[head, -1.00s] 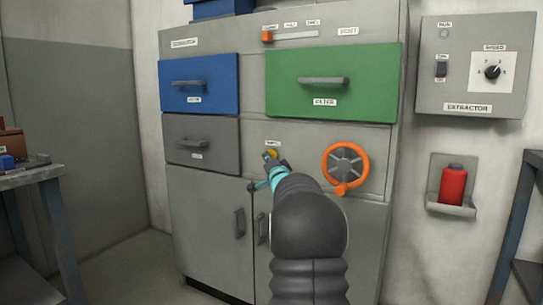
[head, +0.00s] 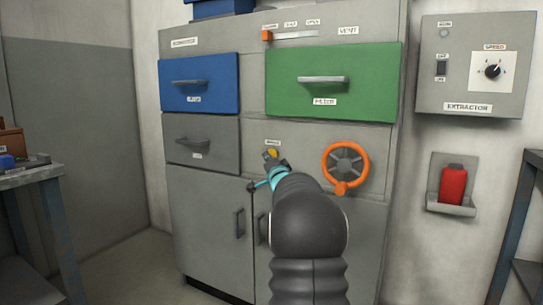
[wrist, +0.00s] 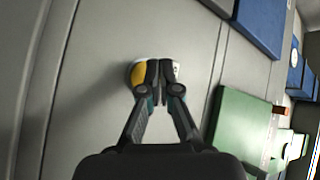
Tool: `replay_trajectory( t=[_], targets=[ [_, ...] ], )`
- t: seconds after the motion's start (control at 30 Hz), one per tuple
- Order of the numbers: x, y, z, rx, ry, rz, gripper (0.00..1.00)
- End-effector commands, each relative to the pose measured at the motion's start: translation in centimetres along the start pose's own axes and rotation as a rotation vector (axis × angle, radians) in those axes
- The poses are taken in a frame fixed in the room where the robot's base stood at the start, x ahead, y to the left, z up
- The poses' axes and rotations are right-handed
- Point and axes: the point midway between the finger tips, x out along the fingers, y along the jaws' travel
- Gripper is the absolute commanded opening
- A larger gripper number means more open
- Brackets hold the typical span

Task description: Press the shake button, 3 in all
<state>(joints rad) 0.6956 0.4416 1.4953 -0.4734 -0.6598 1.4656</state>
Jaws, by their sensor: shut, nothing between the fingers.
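The yellow shake button (head: 270,152) sits on the grey cabinet front, under a small label, left of the orange handwheel. In the wrist view the yellow button (wrist: 138,75) shows to the left of my fingertips, which hide part of it. My gripper (head: 273,160) is shut and empty, with its tips right in front of the button. In the wrist view my gripper (wrist: 160,72) overlaps the button. I cannot tell whether the tips touch it or whether it is pushed in.
An orange handwheel (head: 345,168) is close on the right. A green filter drawer (head: 375,85) is above, and blue (head: 220,75) and grey (head: 222,158) drawers are at the left. An extractor box (head: 430,90) and a red canister (head: 452,185) are on the right wall.

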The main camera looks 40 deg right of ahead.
Motion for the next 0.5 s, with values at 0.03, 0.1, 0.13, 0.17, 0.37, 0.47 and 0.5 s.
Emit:
replay_trajectory(
  t=[0.03, 0.1, 0.13, 0.17, 0.37, 0.47, 0.5],
  targets=[
    [0.04, 0.00, -0.04, 0.000, 0.000, 0.000, 0.00],
    [0.14, 0.01, -0.14, 0.000, 0.000, 0.000, 0.00],
    [0.21, 0.02, -0.19, 0.000, 0.000, 0.000, 0.00],
    [0.28, 0.04, -0.26, 0.000, 0.000, 0.000, 0.00],
    [0.66, 0.35, -0.47, 0.000, 0.000, 0.000, 0.00],
    [0.64, 0.41, -0.43, 0.000, 0.000, 0.000, 0.00],
    [0.63, 0.41, -0.43, 0.000, 0.000, 0.000, 0.00]
  ],
)
